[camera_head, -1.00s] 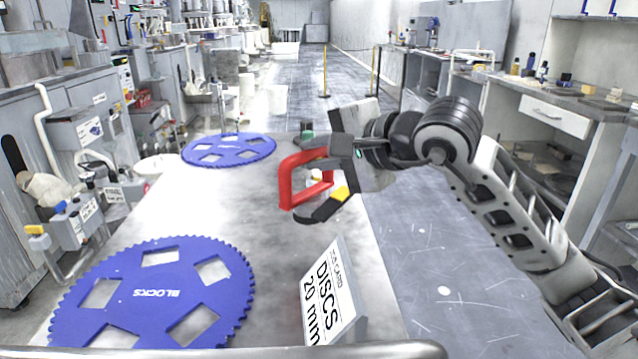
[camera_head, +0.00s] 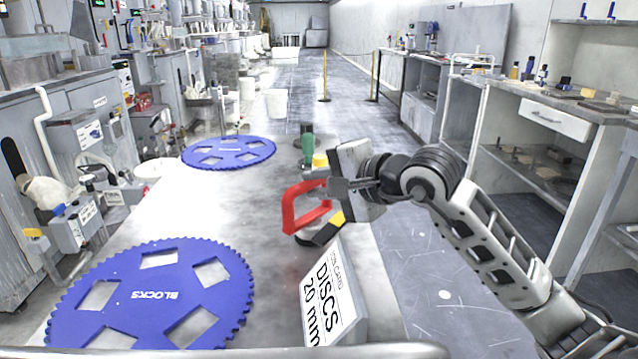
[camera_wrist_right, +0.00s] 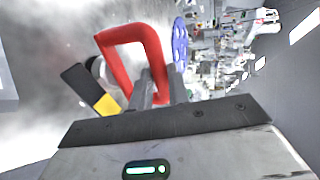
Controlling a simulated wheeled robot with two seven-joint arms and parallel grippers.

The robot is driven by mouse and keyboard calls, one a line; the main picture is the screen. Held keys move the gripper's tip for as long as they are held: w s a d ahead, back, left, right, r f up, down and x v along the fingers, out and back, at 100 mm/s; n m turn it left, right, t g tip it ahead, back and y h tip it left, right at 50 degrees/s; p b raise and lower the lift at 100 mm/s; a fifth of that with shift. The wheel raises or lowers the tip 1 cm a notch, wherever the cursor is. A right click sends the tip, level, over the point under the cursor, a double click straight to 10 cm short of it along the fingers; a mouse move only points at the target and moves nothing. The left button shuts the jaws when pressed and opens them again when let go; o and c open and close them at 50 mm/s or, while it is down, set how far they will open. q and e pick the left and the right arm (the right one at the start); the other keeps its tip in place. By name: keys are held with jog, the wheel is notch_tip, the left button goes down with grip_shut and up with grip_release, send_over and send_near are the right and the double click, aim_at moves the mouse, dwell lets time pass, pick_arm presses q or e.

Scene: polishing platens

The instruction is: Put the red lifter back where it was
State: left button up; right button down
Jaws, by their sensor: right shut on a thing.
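The red lifter shows as a square red handle (camera_head: 290,212) in the head view, above the bench top left of my right gripper (camera_head: 328,188). My right gripper is shut on one side of this handle. In the right wrist view the red handle (camera_wrist_right: 150,40) stands out beyond the fingers (camera_wrist_right: 158,88). A black piece with a yellow band (camera_head: 322,231) hangs just below the handle, and in the wrist view (camera_wrist_right: 90,90) it lies left of the fingers. I cannot tell whether the lifter touches the bench. My left gripper is not in view.
A large blue disc marked BLOCKS (camera_head: 150,293) lies at the front left, and another blue disc (camera_head: 228,145) lies farther back. A card reading DISCS 20 mm (camera_head: 328,300) stands close in front of the lifter. Green (camera_head: 308,147) and yellow (camera_head: 320,160) items stand behind it.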

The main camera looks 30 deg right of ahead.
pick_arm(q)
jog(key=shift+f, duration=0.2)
pick_arm(e)
jog(key=c, duration=1.5)
grip_release()
jog(key=shift+f, duration=0.1)
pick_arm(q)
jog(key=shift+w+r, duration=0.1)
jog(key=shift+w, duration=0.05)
pick_arm(e)
jog(key=shift+o, duration=0.8)
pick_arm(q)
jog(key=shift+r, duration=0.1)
pick_arm(e)
jog(key=shift+r, duration=0.25)
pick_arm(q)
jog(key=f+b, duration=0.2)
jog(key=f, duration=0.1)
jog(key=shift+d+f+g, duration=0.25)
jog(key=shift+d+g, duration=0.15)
pick_arm(e)
jog(key=v, duration=1.2)
jog(key=shift+f, duration=0.2)
